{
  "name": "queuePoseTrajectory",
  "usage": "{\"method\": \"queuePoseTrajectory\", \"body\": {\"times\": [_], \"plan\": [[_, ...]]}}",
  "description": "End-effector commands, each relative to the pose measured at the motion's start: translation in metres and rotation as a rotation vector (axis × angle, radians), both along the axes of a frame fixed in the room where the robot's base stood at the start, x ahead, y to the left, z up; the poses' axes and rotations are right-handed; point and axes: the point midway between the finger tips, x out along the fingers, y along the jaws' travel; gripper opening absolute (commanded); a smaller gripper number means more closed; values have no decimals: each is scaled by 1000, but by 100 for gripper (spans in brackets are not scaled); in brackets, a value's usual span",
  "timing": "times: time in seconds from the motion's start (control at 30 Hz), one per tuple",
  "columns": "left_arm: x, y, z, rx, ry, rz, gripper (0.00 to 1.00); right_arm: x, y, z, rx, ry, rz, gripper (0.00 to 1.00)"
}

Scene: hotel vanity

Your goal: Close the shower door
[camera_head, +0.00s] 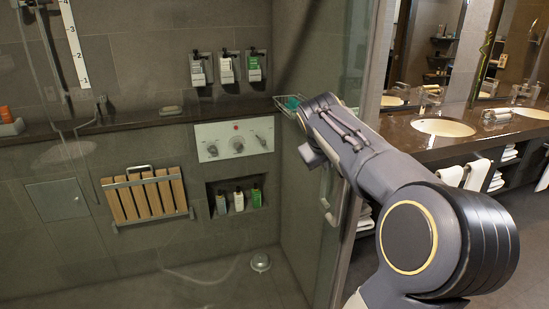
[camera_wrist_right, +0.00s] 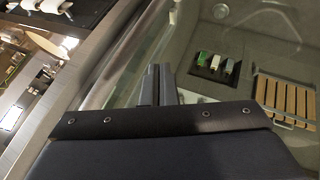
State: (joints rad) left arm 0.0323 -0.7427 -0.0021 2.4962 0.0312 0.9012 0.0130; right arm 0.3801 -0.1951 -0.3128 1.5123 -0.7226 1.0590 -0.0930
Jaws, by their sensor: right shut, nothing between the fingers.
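The shower door's clear glass (camera_head: 357,45) shows in the head view beside my right forearm, with its upright edge running down toward the floor. A pale bar handle (camera_head: 331,207) shows below the forearm. How far the door stands open is hard to tell. In the head view my right arm reaches from the lower right to the glass, and its wrist hides much of the gripper. In the right wrist view my right gripper (camera_wrist_right: 158,82) is shut and empty, close to the glass and its metal edge (camera_wrist_right: 108,75); contact is unclear. My left gripper is out of view.
Inside the shower are a folded slatted seat (camera_head: 146,196), a control panel (camera_head: 235,139) and a niche with bottles (camera_head: 238,199). A ledge (camera_head: 150,119) runs along the back wall. A vanity counter (camera_head: 400,128) with basins stands at the right.

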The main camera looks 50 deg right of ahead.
Motion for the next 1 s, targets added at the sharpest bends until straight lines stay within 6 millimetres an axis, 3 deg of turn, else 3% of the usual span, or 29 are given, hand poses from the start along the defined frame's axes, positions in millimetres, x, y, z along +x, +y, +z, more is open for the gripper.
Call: {"method": "queuePoseTrajectory", "body": {"times": [0.3, 0.5, 0.87, 1.0], "plan": [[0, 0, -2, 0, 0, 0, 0, -8, 36, 50, -1, -6, 4, 0], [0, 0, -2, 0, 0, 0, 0, -13, 53, 72, 0, -4, 2, 0], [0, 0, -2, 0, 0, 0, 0, -14, 59, 79, 1, -3, 3, 0], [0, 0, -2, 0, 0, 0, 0, -7, 74, 67, 34, -20, 48, 0]]}}
